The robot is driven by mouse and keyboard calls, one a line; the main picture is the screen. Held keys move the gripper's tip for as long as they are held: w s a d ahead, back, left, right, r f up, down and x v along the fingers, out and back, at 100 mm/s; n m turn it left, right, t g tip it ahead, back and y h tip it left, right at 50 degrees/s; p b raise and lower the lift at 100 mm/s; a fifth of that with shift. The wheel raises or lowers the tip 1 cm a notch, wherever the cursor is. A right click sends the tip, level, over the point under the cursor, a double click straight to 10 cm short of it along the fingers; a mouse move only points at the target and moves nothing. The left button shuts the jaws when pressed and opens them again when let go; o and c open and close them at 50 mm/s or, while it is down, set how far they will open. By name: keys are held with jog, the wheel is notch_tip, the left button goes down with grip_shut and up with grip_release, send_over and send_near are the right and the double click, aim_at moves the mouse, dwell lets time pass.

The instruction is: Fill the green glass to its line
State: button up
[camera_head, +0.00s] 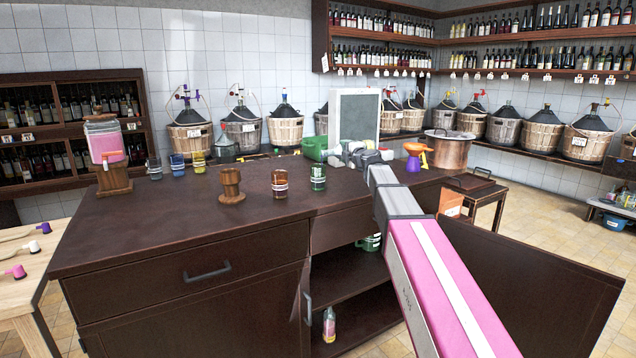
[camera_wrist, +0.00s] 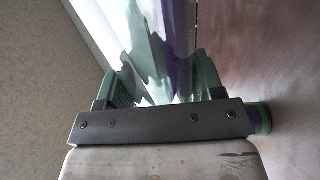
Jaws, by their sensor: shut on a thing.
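The green glass (camera_head: 318,178) stands upright near the counter's front edge, with a pale band around its upper part. Its fill level is too small to read. My gripper (camera_head: 350,156) is behind and right of it, apart from it, low over the back of the counter. In the wrist view my gripper (camera_wrist: 155,85) is shut on a pale, shiny thing (camera_wrist: 150,45) with green and purple patches, which I cannot identify. A drink dispenser (camera_head: 105,145) with pink liquid stands on a wooden stand at the counter's left end.
A brown glass (camera_head: 279,184) and a wooden cup (camera_head: 231,186) stand left of the green glass. Several coloured glasses (camera_head: 177,164) stand farther left. A slate board (camera_head: 354,115), an orange-and-purple funnel (camera_head: 415,157) and a copper pot (camera_head: 449,149) are at the back. The counter's left front is clear.

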dwell(0.3)
jog(key=shift+r+m, duration=0.5)
jog(key=shift+m, duration=0.2)
dwell(1.2)
jog(key=shift+s+a+r+m, duration=0.1)
jog(key=shift+r+m, duration=0.9)
jog(key=shift+r, duration=0.3)
jog(key=shift+a+r+m, duration=0.1)
jog(key=shift+r+m, duration=0.9)
jog(key=shift+r, duration=0.3)
jog(key=shift+r, duration=0.1)
jog(key=shift+s+a+r+m, duration=0.15)
jog(key=shift+a+r+m, duration=0.1)
jog(key=shift+r+m, duration=0.35)
jog(key=shift+s+a+r+m, duration=0.15)
jog(key=shift+a+r+m, duration=0.2)
jog(key=shift+m, duration=0.4)
jog(key=shift+s+a+r+m, duration=0.15)
jog(key=shift+r+m, duration=0.4)
jog(key=shift+m, duration=0.1)
